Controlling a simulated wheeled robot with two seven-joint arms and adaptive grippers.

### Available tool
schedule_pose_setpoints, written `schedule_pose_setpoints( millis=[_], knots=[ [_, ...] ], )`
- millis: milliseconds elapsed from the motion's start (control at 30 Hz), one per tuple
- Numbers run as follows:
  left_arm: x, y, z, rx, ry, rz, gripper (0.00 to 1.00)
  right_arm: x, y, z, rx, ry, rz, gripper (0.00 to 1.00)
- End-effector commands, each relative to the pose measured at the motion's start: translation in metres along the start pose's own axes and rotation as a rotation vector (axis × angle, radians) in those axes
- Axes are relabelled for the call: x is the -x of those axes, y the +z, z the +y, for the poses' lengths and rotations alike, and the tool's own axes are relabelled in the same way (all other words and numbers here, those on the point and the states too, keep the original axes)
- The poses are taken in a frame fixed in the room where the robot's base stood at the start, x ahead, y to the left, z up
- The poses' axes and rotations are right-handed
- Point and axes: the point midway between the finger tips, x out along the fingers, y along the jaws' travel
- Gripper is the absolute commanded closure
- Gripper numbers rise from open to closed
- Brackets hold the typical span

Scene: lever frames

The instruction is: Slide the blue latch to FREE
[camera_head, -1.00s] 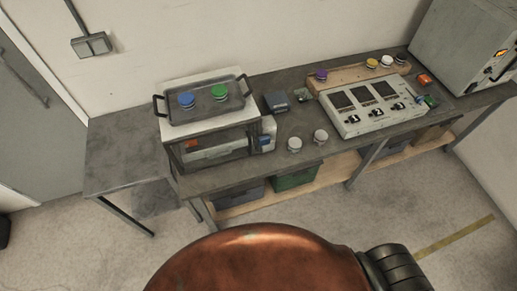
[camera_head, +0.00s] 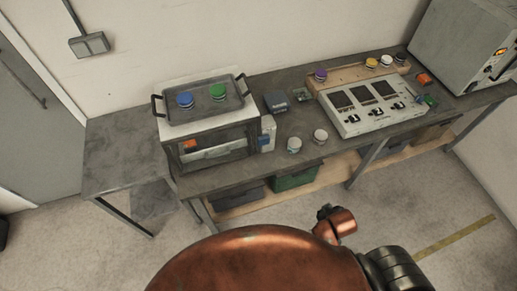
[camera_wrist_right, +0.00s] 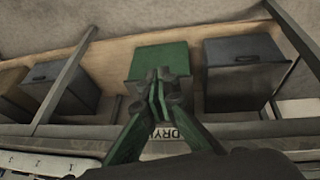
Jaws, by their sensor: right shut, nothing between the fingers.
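A small blue part (camera_head: 263,141), which I take for the latch, sits on a white upright piece at the right front corner of the glass-fronted box (camera_head: 215,143). Its position and any FREE marking are too small to read. My right gripper (camera_wrist_right: 158,92) has green fingers, shut and empty, in the right wrist view. They show in front of the green bin (camera_wrist_right: 160,60), apart from the latch. In the head view a copper link of mine shows at the bottom, and the fingers are hard to make out. My left gripper is not in view.
A tray (camera_head: 203,112) with blue and green lidded pieces rests on the box. Two white-lidded jars (camera_head: 294,145) stand right of the latch. A control panel (camera_head: 372,106) is further right. The side table (camera_head: 120,150) at left is bare.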

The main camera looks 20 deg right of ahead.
Motion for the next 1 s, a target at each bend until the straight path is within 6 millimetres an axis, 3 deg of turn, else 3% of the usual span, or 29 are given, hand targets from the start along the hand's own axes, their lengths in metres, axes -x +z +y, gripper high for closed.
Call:
schedule_pose_setpoints(
  millis=[100, 300, 567, 667, 800, 1000],
  knots=[
    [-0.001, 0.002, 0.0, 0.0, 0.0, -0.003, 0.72, 0.01, -0.037, 0.016, 0.089, 0.07, 0.12, 1.0],
    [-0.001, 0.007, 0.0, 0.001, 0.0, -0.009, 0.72, 0.013, -0.086, 0.031, 0.235, 0.17, 0.277, 1.0],
    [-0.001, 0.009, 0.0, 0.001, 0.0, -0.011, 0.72, 0.019, -0.157, 0.033, 0.502, 0.323, 0.514, 1.0],
    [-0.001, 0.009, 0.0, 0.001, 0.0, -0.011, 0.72, 0.025, -0.193, 0.02, 0.674, 0.405, 0.647, 1.0],
    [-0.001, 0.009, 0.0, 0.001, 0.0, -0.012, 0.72, 0.04, -0.238, -0.021, 0.968, 0.522, 0.869, 1.0],
    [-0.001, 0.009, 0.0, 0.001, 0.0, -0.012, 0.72, 0.059, -0.259, -0.083, 1.268, 0.613, 1.106, 1.0]
  ],
)
